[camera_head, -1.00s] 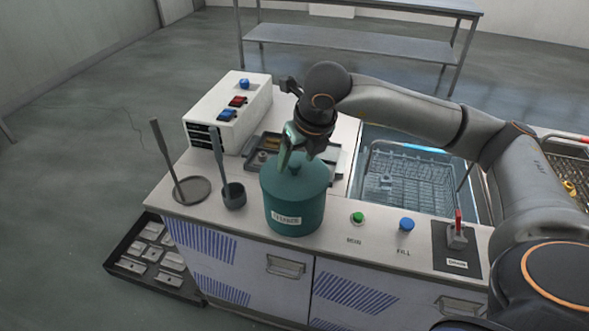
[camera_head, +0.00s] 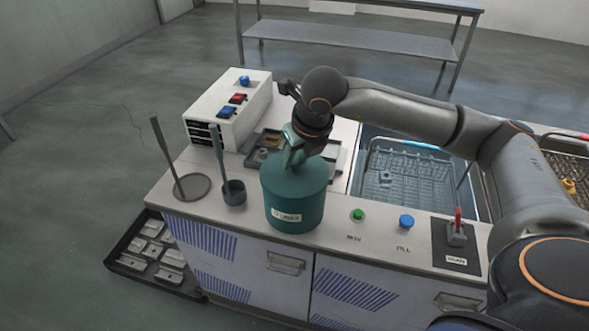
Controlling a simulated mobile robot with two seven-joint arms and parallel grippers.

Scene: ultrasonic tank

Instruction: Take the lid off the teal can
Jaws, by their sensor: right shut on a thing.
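The teal can (camera_head: 297,208) stands upright on the counter, with a pale label on its front. Its teal lid (camera_head: 278,172) sits on top of the can, and I see no gap between them. My right gripper (camera_head: 292,160) reaches down from above and is shut on the lid's knob. The fingers hide most of the knob. My left gripper is not in view.
A white control box (camera_head: 228,110) stands at the back left. A round-plate tool (camera_head: 192,187) and a small dark cup (camera_head: 233,193) stand left of the can. A tray (camera_head: 262,141) lies behind it. The tank with a wire basket (camera_head: 405,175) is to the right.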

